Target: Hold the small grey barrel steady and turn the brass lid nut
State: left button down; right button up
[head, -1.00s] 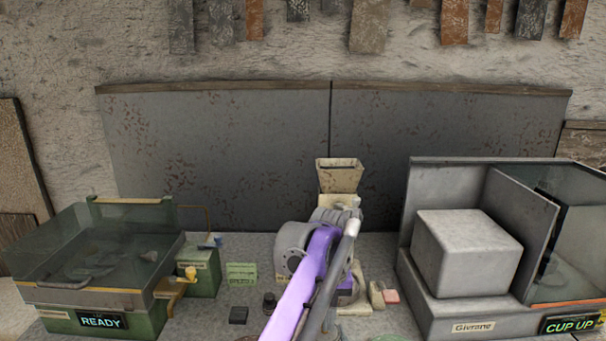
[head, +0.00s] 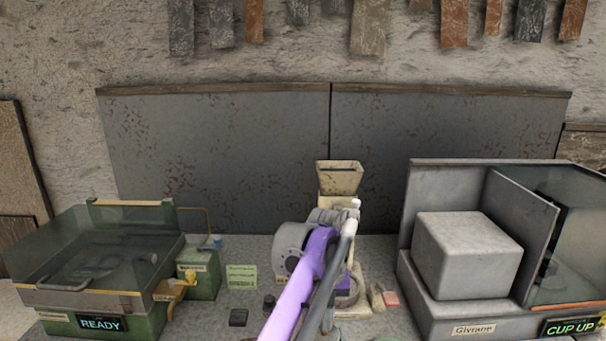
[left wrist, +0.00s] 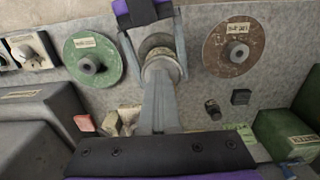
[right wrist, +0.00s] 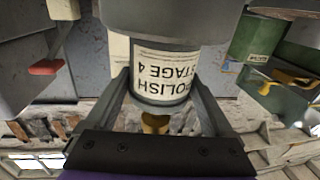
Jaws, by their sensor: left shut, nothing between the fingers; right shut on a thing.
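The small grey barrel (right wrist: 165,70) shows upside down in the right wrist view with a "POLISH STAGE 4" label. My right gripper (right wrist: 158,92) is shut on it, one finger on each side. The brass lid nut (right wrist: 155,123) sits at the barrel's lower end in that picture. In the left wrist view my left gripper (left wrist: 160,82) is shut and empty. Its tips are close to the round end of the barrel (left wrist: 157,48), which my right fingers flank. I cannot tell whether they touch it; the nut is not clear there. In the head view my arms hide the barrel and both grippers.
A green machine marked "READY" (head: 70,325) stands left, a grey "Givrane" machine (head: 455,310) right. A green disc (left wrist: 92,62) and brown disc (left wrist: 232,50) flank the barrel in the left wrist view. A hopper (head: 340,178) stands behind my arms. A small black block (head: 238,317) lies in front.

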pick_arm(q)
jog(key=shift+w+a, duration=0.1)
jog(key=shift+a, duration=0.1)
pick_arm(e)
jog(key=shift+s, duration=0.1)
pick_arm(q)
jog(key=shift+s, duration=0.4)
notch_tip(320, 180, up, 6)
dwell(0.4)
jog(key=shift+d+f, duration=0.15)
jog(key=shift+f, duration=1.4)
jog(key=shift+d+f, duration=0.15)
jog(key=shift+f, duration=1.35)
jog(key=shift+w, duration=0.45)
